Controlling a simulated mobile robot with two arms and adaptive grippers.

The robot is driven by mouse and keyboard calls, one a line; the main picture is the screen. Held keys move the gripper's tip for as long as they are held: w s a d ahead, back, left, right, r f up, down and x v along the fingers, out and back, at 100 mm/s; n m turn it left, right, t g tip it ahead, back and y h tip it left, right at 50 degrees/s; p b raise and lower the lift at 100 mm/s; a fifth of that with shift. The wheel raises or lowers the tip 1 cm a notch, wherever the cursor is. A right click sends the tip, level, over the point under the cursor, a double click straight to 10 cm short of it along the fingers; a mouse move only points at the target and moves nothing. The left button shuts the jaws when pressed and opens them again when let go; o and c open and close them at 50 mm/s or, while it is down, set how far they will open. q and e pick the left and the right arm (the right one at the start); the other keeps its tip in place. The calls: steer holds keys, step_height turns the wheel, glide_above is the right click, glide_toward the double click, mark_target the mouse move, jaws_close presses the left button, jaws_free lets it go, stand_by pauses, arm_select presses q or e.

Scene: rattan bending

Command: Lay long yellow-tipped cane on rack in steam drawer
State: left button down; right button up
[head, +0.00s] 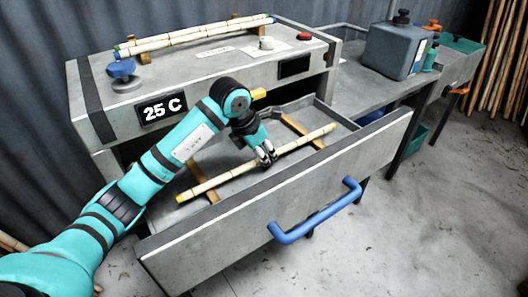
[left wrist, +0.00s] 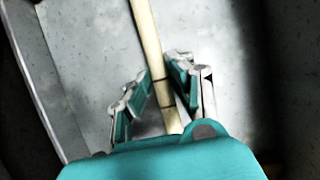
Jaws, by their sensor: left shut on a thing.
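The long yellow-tipped cane (head: 225,176) is pale with dark joint rings and a yellow tip at each end. It lies lengthwise over the open steam drawer (head: 318,186), crossing both wooden bars of the rack (head: 303,132). I cannot tell whether it touches the bars. My left gripper (head: 267,158) is shut on the cane a little right of its middle and hides a short piece there. In the left wrist view the cane (left wrist: 151,45) runs between the two fingers (left wrist: 157,93). My right gripper is in neither view.
The steam cabinet (head: 210,70) stands behind the drawer, with other canes (head: 190,38) on wooden holders on top, a blue knob (head: 121,69) and a display reading 25 C. The drawer front has a blue handle (head: 318,212). A grey canister (head: 396,50) stands on the side table. The floor at right is clear.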

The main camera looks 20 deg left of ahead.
arm_select(q)
steer(key=shift+f, duration=0.1)
steer(key=c, duration=1.2)
jaws_free()
steer(key=shift+o, duration=0.2)
steer(key=b+v, duration=0.1)
steer(key=v, duration=1.1)
steer(key=shift+s, duration=0.1)
